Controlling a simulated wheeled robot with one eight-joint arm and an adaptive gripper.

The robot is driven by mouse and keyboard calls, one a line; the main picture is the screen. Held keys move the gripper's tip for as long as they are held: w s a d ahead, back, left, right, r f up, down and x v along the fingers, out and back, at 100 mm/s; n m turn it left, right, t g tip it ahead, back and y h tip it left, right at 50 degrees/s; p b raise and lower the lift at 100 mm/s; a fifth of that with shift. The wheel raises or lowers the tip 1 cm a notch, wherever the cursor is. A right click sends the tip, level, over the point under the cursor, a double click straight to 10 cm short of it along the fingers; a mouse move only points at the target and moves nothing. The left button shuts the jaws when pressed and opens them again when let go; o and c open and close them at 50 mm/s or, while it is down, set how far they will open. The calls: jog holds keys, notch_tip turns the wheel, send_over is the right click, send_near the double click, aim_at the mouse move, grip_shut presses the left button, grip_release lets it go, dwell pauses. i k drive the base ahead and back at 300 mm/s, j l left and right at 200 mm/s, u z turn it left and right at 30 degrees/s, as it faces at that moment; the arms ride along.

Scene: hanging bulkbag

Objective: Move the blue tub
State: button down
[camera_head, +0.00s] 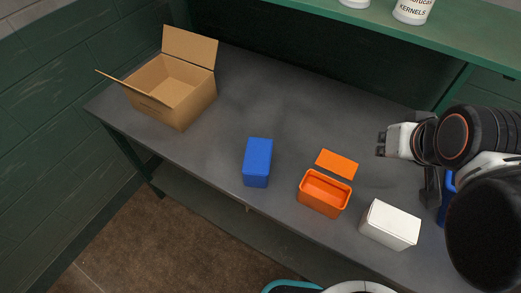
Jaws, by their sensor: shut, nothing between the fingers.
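A blue tub (257,163), box-shaped with a flat closed top, stands on the grey table near its front edge, left of the orange tub. Another blue object (446,190) shows partly behind my arm at the right; most of it is hidden, so I cannot tell its shape. My gripper (381,144) is at the right, pointing left, shut and empty. It is well apart from the blue tub, with the orange lid between them in the picture.
An open orange tub (325,194) stands beside its flat orange lid (337,164). A white box (390,225) is at the front right. An open cardboard box (178,92) stands at the far left. A green shelf (455,35) overhangs the back. The table's back middle is clear.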

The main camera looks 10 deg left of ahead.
aim_at(255, 181)
jog(key=k+u, duration=0.2)
jog(key=u, duration=0.15)
jog(key=k+u, duration=0.15)
jog(key=u, duration=0.2)
jog(key=k+j+u, duration=0.15)
jog(key=u, duration=0.2)
